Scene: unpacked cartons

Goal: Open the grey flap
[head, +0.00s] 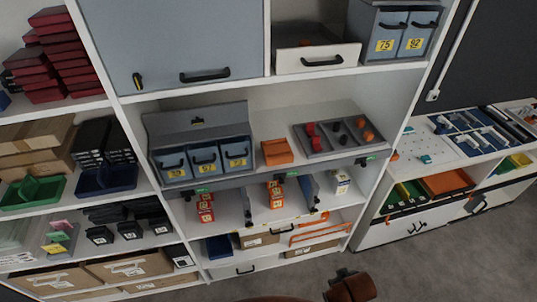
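A large flat grey-blue panel (180,40) fills the upper middle compartment of the white shelving unit. It has a black bar handle (205,76) near its lower edge and a small black-and-yellow fitting (138,81) at its lower left. It looks shut, flush with the shelf frame, and its top is cut off by the picture edge. It is the most flap-like grey front in view. Below it, a grey case (195,118) with a raised back panel holds blue-grey bins with yellow labels. Neither of my grippers is recognisable in the head view.
A white drawer (317,59) is right of the panel. An orange box (277,151) and a grey tray (333,152) stand on the shelf below. Red boxes (70,60) fill the left shelf. A brown object (350,286) shows at the bottom edge. Floor is clear at lower right.

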